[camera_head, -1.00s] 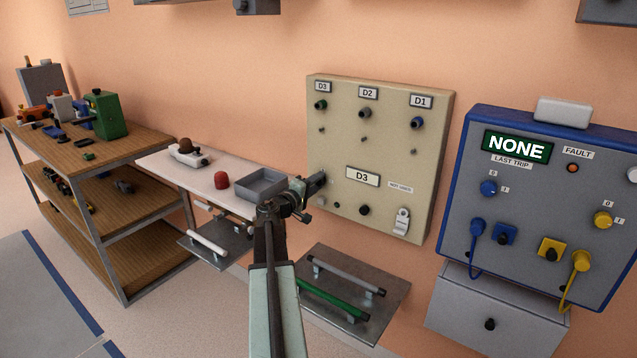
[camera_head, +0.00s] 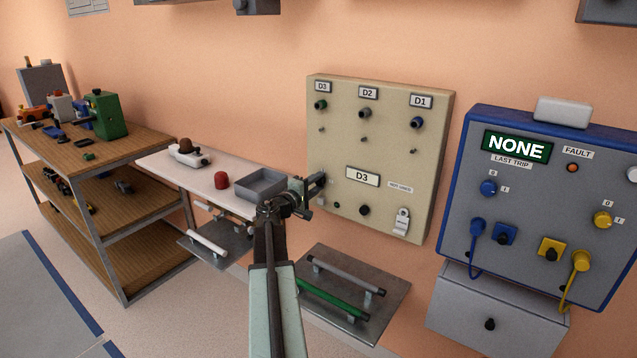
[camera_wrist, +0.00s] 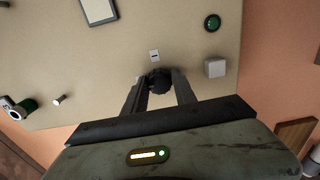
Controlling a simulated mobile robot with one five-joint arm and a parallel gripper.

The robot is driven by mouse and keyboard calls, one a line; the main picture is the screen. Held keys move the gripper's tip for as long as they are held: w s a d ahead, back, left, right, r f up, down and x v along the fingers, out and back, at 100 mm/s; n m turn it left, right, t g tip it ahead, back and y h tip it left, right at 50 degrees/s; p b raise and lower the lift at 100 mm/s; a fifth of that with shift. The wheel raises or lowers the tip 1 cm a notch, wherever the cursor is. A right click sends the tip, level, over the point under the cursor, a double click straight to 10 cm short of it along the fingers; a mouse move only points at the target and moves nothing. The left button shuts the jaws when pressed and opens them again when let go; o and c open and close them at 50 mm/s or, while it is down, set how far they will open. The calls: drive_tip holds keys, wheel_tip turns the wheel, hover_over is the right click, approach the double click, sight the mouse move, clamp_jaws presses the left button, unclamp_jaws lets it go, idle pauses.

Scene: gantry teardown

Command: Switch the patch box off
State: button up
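The patch box (camera_head: 390,150) is the beige panel on the wall, with plates D3, D2 and D1 along its top. A larger plate (camera_head: 362,177) below them reads D3. My gripper (camera_head: 315,196) is at the box's lower left, in front of its face. In the wrist view my gripper (camera_wrist: 160,80) has one finger on each side of a dark round knob (camera_wrist: 160,84). A small label with a dash (camera_wrist: 154,56) is just beyond the knob. Whether the fingers press on the knob cannot be told. My gripper hides the knob in the head view.
A pale square button (camera_wrist: 215,68) and a green part (camera_wrist: 212,23) are near the right finger. A blue-framed unit (camera_head: 520,180) reading NONE hangs at right. A white shelf (camera_head: 205,182) with a grey tray (camera_head: 262,184) is left; a metal shelf (camera_head: 385,290) is below.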

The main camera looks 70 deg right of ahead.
drive_tip(key=o, duration=0.3)
drive_tip(key=shift+a, duration=0.1)
drive_tip(key=v, duration=0.7)
drive_tip(key=shift+a, duration=0.3)
drive_tip(key=shift+w, duration=0.15)
